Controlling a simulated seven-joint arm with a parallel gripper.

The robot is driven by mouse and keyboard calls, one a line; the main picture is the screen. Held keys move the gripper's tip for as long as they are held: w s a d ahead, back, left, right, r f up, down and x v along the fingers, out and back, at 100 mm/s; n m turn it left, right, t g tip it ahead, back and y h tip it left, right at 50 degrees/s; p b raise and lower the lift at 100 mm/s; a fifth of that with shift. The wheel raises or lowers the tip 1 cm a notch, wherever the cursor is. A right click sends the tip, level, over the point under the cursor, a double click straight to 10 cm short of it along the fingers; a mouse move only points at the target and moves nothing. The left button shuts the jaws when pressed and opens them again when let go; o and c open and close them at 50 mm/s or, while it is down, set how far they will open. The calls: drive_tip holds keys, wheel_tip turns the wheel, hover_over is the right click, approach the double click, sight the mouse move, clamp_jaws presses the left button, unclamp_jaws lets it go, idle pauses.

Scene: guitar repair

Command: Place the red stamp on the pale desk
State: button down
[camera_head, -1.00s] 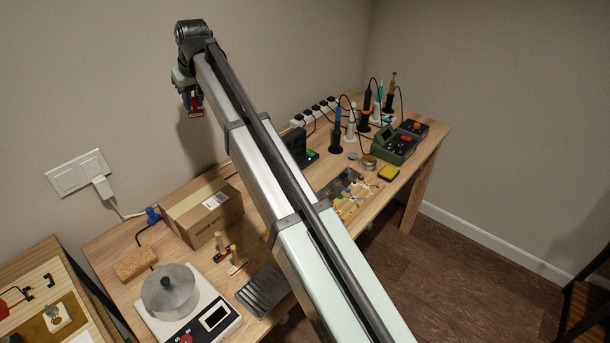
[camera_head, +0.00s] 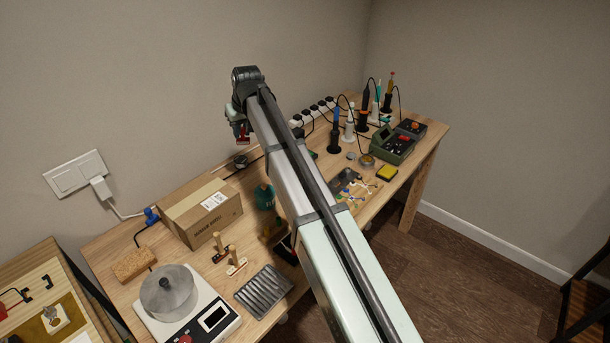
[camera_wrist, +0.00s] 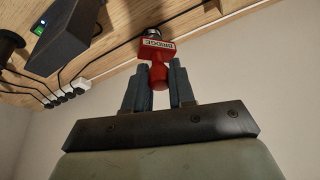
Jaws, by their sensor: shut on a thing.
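The red stamp has a label reading BRIDGE and shows clearly in the wrist view (camera_wrist: 157,48). My gripper (camera_wrist: 159,76) is shut on its rounded handle, with one grey finger on each side. In the head view the stamp (camera_head: 243,140) is a small red patch under my gripper (camera_head: 241,128), near the back wall. It is held up in the air, apart from the long pale wooden desk (camera_head: 103,253). A second light wooden top (camera_head: 22,270) is at the lower left; I cannot tell for certain which is the pale desk.
A cardboard box (camera_head: 203,212), a scale with a metal pot (camera_head: 168,290) and a ribbed grey tray (camera_head: 265,291) are at the desk's left. A power strip (camera_head: 315,112) and soldering tools (camera_head: 365,110) stand at its right. A dark round item (camera_head: 240,160) lies near the wall.

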wheel_tip(320, 180, down, 19)
drive_tip(key=shift+r, duration=0.15)
idle(0.6)
drive_tip(key=c, duration=0.9)
unclamp_jaws()
drive_tip(key=shift+c, duration=0.2)
drive_tip(key=v, duration=1.2)
drive_tip(key=shift+a, duration=0.1)
